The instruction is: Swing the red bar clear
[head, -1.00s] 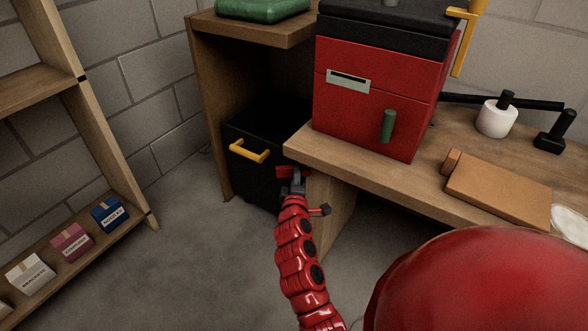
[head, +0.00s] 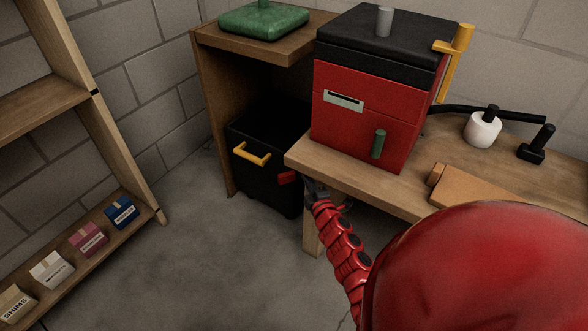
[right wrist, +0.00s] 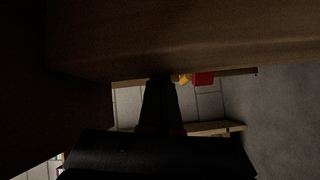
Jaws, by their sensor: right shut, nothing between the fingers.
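The red bar (head: 287,177) shows as a short red end beside the bench corner, in front of the black wheeled bin (head: 262,186). The rest of it is hidden by the bench. My right gripper (head: 311,185) is below the bench's front edge, just right of the red end. It is shut and empty; I cannot tell if it touches the bar. In the right wrist view the dark gripper (right wrist: 158,100) points under the wood, and a red piece (right wrist: 204,78) shows beyond it, to the right. My left gripper is not in view.
The wooden bench (head: 300,155) overhangs my right gripper and carries a red box (head: 365,125) with a black lid. The bin has a yellow handle (head: 252,155). A shelf with small boxes (head: 88,239) stands at left. The floor between is clear.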

